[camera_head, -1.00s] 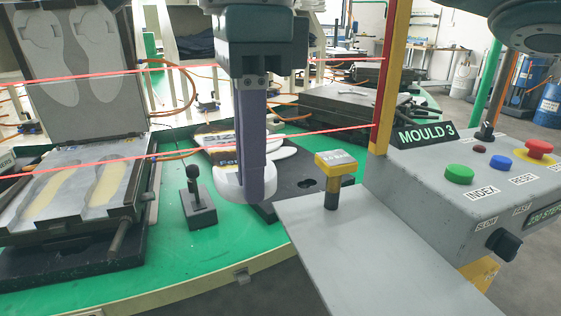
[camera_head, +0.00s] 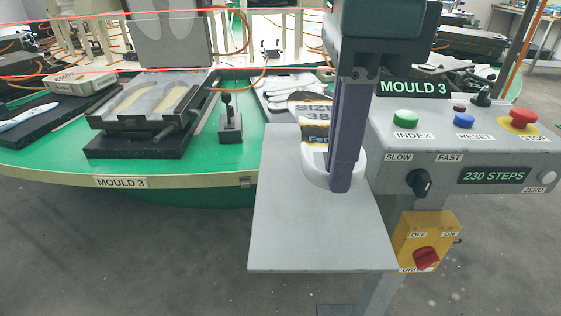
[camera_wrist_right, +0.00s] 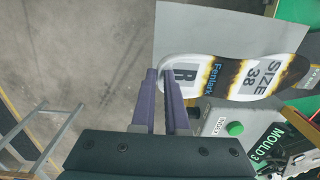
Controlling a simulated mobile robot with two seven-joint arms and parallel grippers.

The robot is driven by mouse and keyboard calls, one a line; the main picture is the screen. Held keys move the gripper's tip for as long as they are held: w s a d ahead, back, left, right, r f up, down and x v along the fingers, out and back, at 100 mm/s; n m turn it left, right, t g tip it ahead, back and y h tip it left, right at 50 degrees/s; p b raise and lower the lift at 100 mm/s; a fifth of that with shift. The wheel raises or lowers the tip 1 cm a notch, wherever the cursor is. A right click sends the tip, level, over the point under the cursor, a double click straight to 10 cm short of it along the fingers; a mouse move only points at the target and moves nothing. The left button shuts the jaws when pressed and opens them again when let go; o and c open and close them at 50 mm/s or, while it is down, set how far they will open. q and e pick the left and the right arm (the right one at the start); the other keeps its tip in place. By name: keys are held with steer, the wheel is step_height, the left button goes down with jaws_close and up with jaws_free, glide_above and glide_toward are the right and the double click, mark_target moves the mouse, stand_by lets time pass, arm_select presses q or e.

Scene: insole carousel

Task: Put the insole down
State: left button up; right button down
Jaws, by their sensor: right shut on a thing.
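The insole (camera_head: 313,112) is white with yellow and black print, marked "SIZE 38". My right gripper (camera_head: 343,185) is shut on its near, rounded end, seen over the grey plate (camera_head: 320,240). I cannot tell whether the insole touches the plate or hangs just above it. In the right wrist view the fingers of my right gripper (camera_wrist_right: 166,95) grip the edge of the insole (camera_wrist_right: 240,76) at the end marked "R". The grey plate (camera_wrist_right: 200,22) shows behind it there. The fingers hide part of the insole in the head view. My left gripper is out of view.
The control box (camera_head: 480,145) with buttons stands close to the right of the gripper. The green carousel (camera_head: 60,165) lies behind, carrying an open mould (camera_head: 148,98) and a small lever (camera_head: 230,118). The front of the plate is bare.

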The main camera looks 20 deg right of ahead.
mark_target(324, 262)
step_height(324, 262, down, 12)
steer(key=shift+r, duration=0.15)
steer(key=c, duration=0.9)
jaws_free()
steer(key=shift+r, duration=0.1)
